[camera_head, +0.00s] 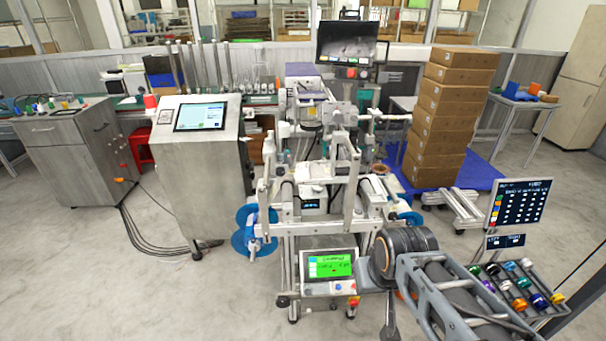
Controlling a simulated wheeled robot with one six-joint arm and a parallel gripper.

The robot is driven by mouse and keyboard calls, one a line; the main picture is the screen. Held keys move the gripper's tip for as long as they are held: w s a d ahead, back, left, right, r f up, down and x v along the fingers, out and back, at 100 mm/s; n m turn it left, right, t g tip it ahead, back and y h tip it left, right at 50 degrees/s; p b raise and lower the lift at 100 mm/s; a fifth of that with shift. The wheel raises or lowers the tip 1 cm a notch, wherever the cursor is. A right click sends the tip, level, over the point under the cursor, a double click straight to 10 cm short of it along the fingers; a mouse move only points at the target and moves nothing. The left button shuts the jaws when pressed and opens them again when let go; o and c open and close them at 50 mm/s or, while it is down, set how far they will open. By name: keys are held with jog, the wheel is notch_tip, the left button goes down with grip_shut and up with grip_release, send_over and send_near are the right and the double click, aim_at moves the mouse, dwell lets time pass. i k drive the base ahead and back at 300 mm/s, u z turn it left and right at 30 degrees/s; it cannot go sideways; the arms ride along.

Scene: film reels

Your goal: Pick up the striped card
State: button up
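I cannot make out a striped card anywhere in the head view. A dark jointed link, which looks like part of my arm, reaches in from the lower right. A narrow dark part hangs below its round joint at the bottom edge. I cannot tell whether that part is my gripper, and no pair of fingertips shows clearly.
A machine with a green screen (331,266) and blue reels (243,238) stands in the middle. A steel cabinet (196,150) is left of it. Stacked cardboard boxes (440,115) stand behind right. A rack of coloured spools (518,283) is at lower right.

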aim_at(302, 174)
jog(key=u, duration=2.1)
jog(key=i, duration=1.8)
jog(key=z, duration=2.3)
jog(key=i, duration=0.5)
jog(key=z, duration=0.15)
